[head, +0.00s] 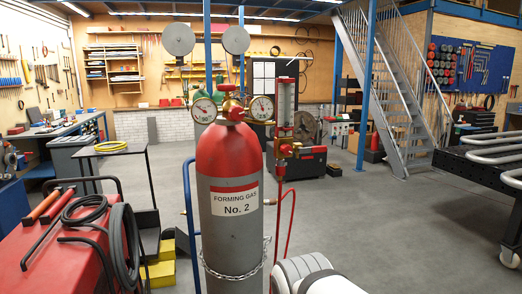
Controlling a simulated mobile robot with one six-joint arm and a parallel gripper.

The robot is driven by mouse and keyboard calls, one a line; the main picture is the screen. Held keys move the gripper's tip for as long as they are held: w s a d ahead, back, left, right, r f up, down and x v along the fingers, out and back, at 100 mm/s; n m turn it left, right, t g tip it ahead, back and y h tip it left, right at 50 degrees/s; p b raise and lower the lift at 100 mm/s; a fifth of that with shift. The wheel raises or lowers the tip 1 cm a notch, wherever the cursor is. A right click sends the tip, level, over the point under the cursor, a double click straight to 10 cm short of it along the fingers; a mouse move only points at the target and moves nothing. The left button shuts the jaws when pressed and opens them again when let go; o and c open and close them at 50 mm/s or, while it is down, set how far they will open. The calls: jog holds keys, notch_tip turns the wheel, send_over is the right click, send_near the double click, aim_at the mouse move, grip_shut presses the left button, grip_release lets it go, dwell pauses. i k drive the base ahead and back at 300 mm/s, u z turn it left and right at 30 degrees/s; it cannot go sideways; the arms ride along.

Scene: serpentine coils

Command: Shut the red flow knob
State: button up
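My gripper is not in view; only a white rounded part of my arm shows at the bottom.
A red hose (292,205) runs down from the flowmeter. A chain (232,275) wraps the cylinder, with a blue trolley frame (188,215) beside it. A red cart (65,245) with black hoses stands left. A black rack with metal coils is at right. Floor between is clear.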

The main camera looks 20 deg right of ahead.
aim_at(285, 149)
jog(key=z, duration=2.6)
jog(key=k, duration=1)
jog(key=u, duration=1.9)
jog(key=i, duration=1)
jog(key=u, duration=0.05)
